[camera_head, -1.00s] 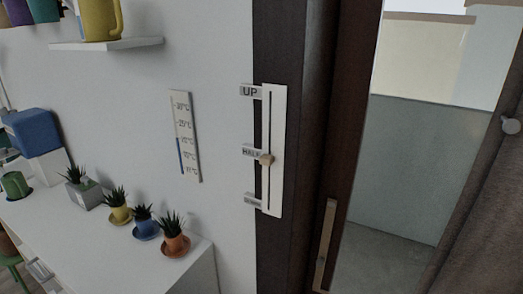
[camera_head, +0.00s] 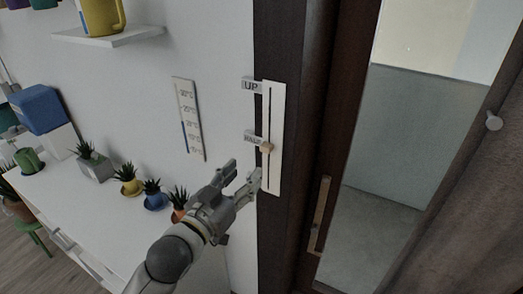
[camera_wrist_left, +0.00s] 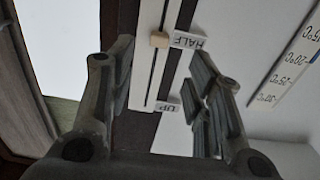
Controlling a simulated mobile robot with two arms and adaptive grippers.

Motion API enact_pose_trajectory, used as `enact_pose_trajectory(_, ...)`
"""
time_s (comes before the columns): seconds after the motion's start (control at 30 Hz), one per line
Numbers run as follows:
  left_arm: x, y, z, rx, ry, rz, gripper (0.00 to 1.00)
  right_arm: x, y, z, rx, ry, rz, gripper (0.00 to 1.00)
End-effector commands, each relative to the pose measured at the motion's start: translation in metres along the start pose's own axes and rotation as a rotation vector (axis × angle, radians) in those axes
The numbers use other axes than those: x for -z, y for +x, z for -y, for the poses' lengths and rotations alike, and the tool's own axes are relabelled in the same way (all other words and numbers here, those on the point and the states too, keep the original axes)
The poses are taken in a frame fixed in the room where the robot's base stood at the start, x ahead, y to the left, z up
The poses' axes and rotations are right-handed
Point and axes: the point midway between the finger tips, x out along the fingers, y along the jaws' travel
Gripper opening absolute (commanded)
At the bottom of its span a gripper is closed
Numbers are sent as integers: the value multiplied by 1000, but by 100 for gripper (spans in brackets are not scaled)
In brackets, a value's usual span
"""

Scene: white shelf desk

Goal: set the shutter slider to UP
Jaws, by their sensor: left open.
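The shutter slider's white panel (camera_head: 273,108) is mounted upright on the dark door frame, with a dark slot down its middle. Its small tan knob (camera_head: 267,148) sits at the HALF label (camera_head: 252,138). The UP label (camera_head: 250,85) is at the top; the lowest label is hidden behind my gripper. My left gripper (camera_head: 247,174) is open and empty, below and left of the knob. In the left wrist view the knob (camera_wrist_left: 159,40) shows beyond and between the spread fingers, apart from them, beside the HALF label (camera_wrist_left: 191,42). My right gripper is not in view.
A thermometer strip (camera_head: 188,118) hangs on the wall left of the panel. Small potted plants (camera_head: 128,180) stand on the white desk (camera_head: 85,212). A door handle (camera_head: 320,214) projects right of the panel. A wall shelf (camera_head: 108,38) holds a yellow mug.

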Motion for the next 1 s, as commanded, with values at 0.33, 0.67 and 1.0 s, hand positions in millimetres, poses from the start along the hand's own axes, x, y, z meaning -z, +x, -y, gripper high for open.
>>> enact_pose_trajectory(0.33,3,60,0,0,1,0,46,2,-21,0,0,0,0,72)
enact_pose_trajectory(0.67,1,92,0,0,1,-1,46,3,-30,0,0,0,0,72)
enact_pose_trajectory(1.0,0,95,0,0,1,0,46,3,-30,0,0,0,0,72)
